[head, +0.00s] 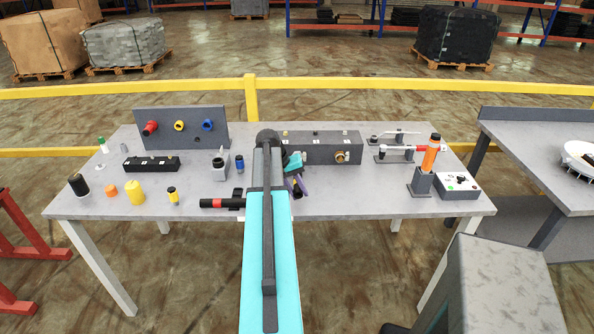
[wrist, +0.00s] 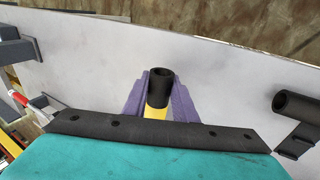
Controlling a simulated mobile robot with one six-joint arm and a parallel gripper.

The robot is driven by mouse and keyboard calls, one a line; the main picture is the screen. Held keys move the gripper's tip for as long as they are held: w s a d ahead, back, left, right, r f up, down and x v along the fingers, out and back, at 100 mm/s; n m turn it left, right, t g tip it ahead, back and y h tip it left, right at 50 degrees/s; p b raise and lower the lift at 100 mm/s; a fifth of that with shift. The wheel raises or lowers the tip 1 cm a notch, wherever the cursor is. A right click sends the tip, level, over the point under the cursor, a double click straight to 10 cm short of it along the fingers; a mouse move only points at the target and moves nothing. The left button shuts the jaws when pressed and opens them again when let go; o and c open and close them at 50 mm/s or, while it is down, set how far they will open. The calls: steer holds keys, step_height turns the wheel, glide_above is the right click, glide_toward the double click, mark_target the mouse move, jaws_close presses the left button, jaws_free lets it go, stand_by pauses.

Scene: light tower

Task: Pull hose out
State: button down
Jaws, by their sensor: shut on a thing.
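The hose (wrist: 160,88) shows in the wrist view as a short black tube with an open end and a yellow part below it. My gripper (wrist: 158,100) has its two purple fingers shut on it, one on each side. The lower part of the hose is hidden by my gripper body. In the head view my gripper (head: 297,186) is over the middle front of the grey table, mostly hidden behind my arm. I cannot tell there whether the hose touches anything.
A black tube with a red band (head: 220,203) rests in a holder left of my arm. A grey block with fittings (head: 325,148) stands behind my gripper. A panel with coloured ports (head: 181,128) is back left. An orange-topped post (head: 431,155) and button box (head: 457,187) stand right.

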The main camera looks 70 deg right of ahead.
steer(key=shift+s+a, duration=0.3)
steer(key=shift+a, duration=0.5)
steer(key=shift+s, duration=0.15)
stand_by(0.6)
